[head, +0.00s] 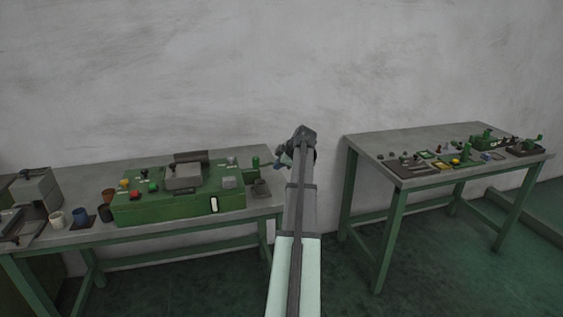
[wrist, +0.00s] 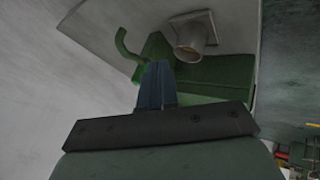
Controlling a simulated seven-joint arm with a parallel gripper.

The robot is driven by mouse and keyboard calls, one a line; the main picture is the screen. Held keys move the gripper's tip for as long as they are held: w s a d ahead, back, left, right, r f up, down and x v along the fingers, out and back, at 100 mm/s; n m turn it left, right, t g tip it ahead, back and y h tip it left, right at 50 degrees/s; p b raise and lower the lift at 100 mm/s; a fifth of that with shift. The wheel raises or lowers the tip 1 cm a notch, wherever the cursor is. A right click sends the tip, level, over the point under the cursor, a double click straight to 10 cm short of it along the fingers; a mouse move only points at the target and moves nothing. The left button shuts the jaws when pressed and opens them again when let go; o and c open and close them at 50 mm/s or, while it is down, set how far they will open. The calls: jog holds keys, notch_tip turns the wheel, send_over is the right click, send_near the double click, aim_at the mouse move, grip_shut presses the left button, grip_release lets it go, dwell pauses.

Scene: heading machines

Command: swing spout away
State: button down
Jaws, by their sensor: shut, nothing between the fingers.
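A green machine (head: 170,205) stands on the left bench; its green body also shows in the wrist view (wrist: 215,78). A thin curved green spout (wrist: 124,45) sticks out beside a green block at the machine's end in the wrist view. In the head view a small green upright part (head: 255,162) stands at that right end; I cannot make out the spout's shape there. My gripper (head: 281,161) is just right of this end, above the bench. Its blue fingers (wrist: 157,85) are shut and empty, pointing toward the green block. I cannot tell whether they touch it.
A grey cup (wrist: 190,45) on a square plate stands close beside the machine's end, also in the head view (head: 261,188). A second bench (head: 400,152) with small parts is at the right.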

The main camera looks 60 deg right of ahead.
aim_at(272, 163)
jog(key=w+d+f, duration=0.3)
jog(key=w+d, duration=0.1)
jog(key=w, duration=0.1)
jog(key=shift+w+f, duration=0.2)
jog(key=shift+w, duration=0.1)
jog(key=shift+d, duration=0.1)
jog(key=shift+w+d, duration=0.25)
jog(key=shift+d, duration=0.8)
